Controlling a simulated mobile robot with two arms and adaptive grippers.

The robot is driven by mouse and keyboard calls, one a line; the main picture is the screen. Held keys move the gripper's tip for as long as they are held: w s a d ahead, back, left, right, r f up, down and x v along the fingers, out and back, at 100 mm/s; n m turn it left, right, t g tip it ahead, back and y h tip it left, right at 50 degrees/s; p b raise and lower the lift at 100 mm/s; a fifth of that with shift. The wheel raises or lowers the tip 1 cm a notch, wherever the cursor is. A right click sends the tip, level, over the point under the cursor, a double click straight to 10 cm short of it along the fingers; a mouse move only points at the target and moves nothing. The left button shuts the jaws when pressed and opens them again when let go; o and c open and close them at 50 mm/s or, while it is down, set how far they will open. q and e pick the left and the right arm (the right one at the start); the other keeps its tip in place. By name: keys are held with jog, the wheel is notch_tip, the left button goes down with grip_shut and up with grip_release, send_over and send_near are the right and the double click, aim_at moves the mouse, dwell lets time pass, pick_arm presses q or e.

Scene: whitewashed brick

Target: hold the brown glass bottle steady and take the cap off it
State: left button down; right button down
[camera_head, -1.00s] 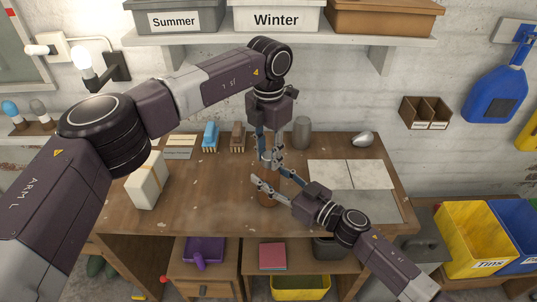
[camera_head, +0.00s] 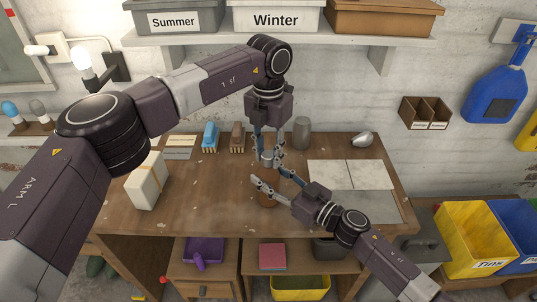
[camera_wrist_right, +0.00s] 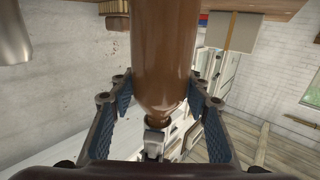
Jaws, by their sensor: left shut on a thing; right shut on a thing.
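The brown glass bottle (camera_head: 268,183) stands upright on the workbench (camera_head: 215,205). My right gripper (camera_head: 272,188) is shut on its body from the right and front. In the right wrist view the bottle (camera_wrist_right: 165,60) runs between the two finger pads, its neck pointing down the picture. My left gripper (camera_head: 268,158) comes from above and is shut on the small grey cap over the bottle top. In the wrist view a grey piece (camera_wrist_right: 153,142) shows by the neck's end. I cannot tell whether the cap still touches the neck.
A grey cylinder (camera_head: 302,132) stands behind the bottle, to the right. Blue (camera_head: 210,137) and brown (camera_head: 237,138) brushes stand behind to the left. A pale block (camera_head: 147,181) is at the left, and flat pale tiles (camera_head: 350,174) lie at the right.

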aim_at(268, 154)
pick_arm(q)
jog(key=shift+r, duration=0.9)
jog(key=shift+r, duration=2)
pick_arm(e)
jog(key=c, duration=1)
grip_release()
jog(key=v, duration=1.2)
